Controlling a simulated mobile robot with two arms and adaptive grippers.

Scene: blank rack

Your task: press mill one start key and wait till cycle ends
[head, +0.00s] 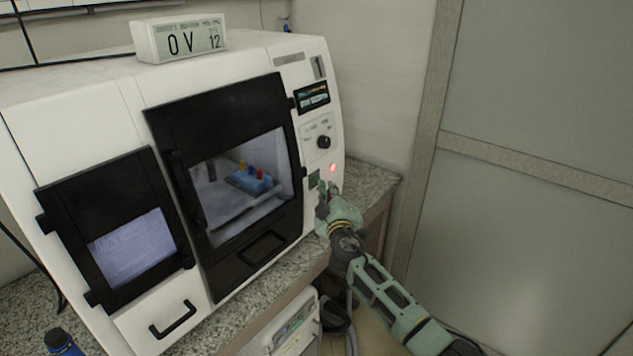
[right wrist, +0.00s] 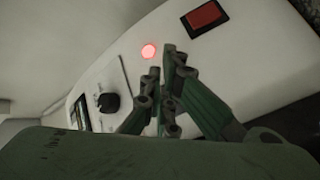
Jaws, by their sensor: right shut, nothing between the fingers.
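The mill (head: 130,90) is a white machine with a "1" label and a black-framed window, standing on the counter. On its right-hand panel a small red light (head: 332,168) glows; it also shows in the right wrist view (right wrist: 149,51). A green square key (head: 314,180) sits below and left of the light. A dark red square key (right wrist: 205,15) shows in the right wrist view. My right gripper (head: 327,190) is shut and empty, its fingertips close to the panel beside the keys. Whether they touch is unclear. My left gripper is out of view.
A black knob (head: 323,142) and a small display (head: 313,97) sit above the light. Blue, red and yellow parts (head: 252,179) show behind the mill window. A white box display (head: 180,39) stands on top. The granite counter (head: 372,181) ends right of the mill.

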